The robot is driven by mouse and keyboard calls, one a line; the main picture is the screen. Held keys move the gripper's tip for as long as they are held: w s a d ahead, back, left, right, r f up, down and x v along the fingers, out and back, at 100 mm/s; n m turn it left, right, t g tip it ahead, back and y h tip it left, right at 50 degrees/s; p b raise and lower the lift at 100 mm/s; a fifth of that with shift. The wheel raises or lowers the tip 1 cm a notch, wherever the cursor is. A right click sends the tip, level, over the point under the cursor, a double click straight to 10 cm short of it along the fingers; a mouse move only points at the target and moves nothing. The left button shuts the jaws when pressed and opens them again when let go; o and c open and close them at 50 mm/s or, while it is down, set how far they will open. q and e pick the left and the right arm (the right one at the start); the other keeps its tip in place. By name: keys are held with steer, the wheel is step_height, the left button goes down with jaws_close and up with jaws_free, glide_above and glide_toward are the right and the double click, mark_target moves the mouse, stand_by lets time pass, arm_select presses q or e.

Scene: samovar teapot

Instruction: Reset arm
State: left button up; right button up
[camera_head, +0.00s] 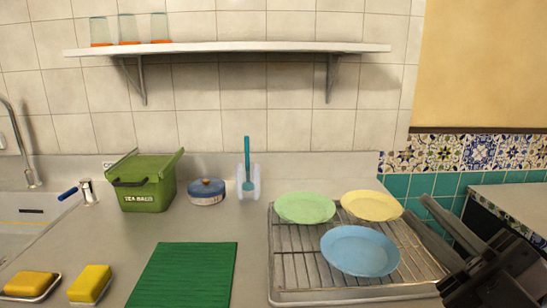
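My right gripper (416,207) comes in from the right edge, over the right side of the drying rack. Its two dark fingers point up and to the left, with a gap between them and nothing held. It looks open and is to the right of the yellow plate and the blue plate. My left gripper is not in view.
A wire rack (300,268) holds a green plate (305,207), a yellow plate (371,206) and a blue plate (360,251). A green mat (185,275), green tea bag bin (147,182), blue-lidded pot (207,191), brush (247,168) and sponges (90,283) stand left. A shelf (230,48) hangs above.

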steer(key=w+d+f+m+t+h, duration=0.2)
steer(key=d+m+t+h, duration=0.3)
steer(key=m+h, duration=0.4)
steer(key=w+d+f+m+t+h, duration=0.2)
steer(key=d+f+m+t+h, duration=0.15)
steer(key=m+h, duration=0.5)
steer(key=d+f+m+g+h, duration=0.5)
steer(key=f+m+h, duration=0.1)
steer(key=f, duration=0.5)
steer(key=s+a+f+g, duration=0.1)
steer(key=s+f+g, duration=0.1)
steer(key=f+g, duration=0.35)
steer(key=s+f+g, duration=0.2)
steer(key=s+f, duration=0.1)
steer(key=f, duration=0.5)
steer(key=s+a+f+n+g+y, duration=0.2)
steer(key=s+a+f+g+y, duration=0.3)
steer(key=s+f+g, duration=0.6)
steer(key=w+a+r+t+p, duration=0.1)
steer(key=w+a+t+p, duration=0.2)
steer(key=t+p, duration=0.6)
steer(key=shift+w+a+r+t+y, duration=0.4)
steer(key=shift+w+t, duration=0.3)
steer(key=shift+w, duration=0.25)
steer(key=shift+f, duration=0.1)
